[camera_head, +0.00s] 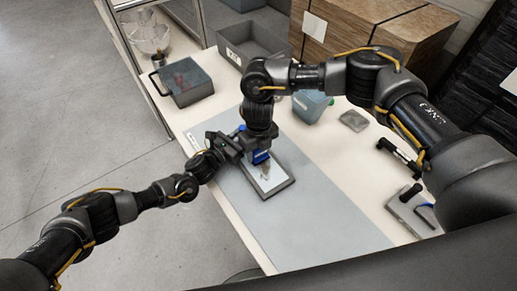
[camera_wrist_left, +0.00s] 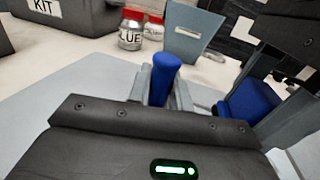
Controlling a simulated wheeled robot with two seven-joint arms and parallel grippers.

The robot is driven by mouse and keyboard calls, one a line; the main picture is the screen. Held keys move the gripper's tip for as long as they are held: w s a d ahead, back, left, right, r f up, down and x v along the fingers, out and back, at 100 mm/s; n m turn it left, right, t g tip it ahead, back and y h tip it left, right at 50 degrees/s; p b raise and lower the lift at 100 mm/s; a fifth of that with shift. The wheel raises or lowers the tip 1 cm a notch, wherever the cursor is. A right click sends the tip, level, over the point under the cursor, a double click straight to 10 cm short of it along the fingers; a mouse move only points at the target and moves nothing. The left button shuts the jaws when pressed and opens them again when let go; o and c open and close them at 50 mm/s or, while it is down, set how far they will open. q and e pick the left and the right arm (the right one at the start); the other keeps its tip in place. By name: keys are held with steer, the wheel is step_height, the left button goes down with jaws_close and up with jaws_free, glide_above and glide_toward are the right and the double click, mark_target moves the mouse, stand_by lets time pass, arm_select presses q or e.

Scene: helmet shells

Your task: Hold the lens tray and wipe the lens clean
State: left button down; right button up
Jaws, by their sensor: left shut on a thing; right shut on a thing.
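The lens tray (camera_head: 289,186), a dark-rimmed flat tray with a pale inside, lies on the grey-blue mat. My left gripper (camera_head: 232,146) is at its far left corner, shut on a blue knob-like handle (camera_wrist_left: 164,80) that stands upright between its fingers in the left wrist view. My right gripper (camera_head: 259,146) points down over the tray's far part, shut on a blue wiping block (camera_head: 260,157). The block also shows at the right of the left wrist view (camera_wrist_left: 250,104). A small pale shape under the block may be the lens; its outline is unclear.
A dark box (camera_head: 185,84), a grey bin (camera_head: 255,43) and a teal container (camera_head: 311,106) stand behind. A glue jar (camera_wrist_left: 131,30) stands beyond. The mat's near part is clear.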

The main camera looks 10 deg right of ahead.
steer(key=shift+f, duration=0.1)
stand_by(0.3)
steer(key=shift+s+d, duration=0.45)
steer(key=shift+s, duration=0.55)
steer(key=shift+s+d, duration=0.45)
steer(key=shift+s, duration=0.6)
steer(key=shift+s+d, duration=0.45)
steer(key=shift+s, duration=0.55)
steer(key=shift+f, duration=0.25)
steer(key=shift+f, duration=0.25)
steer(key=shift+w+a, duration=0.45)
steer(key=shift+w, duration=0.55)
steer(key=shift+w+a, duration=0.45)
steer(key=shift+w, duration=0.6)
steer(key=shift+w+a, duration=0.45)
steer(key=shift+w, duration=0.55)
steer(key=shift+f, duration=0.5)
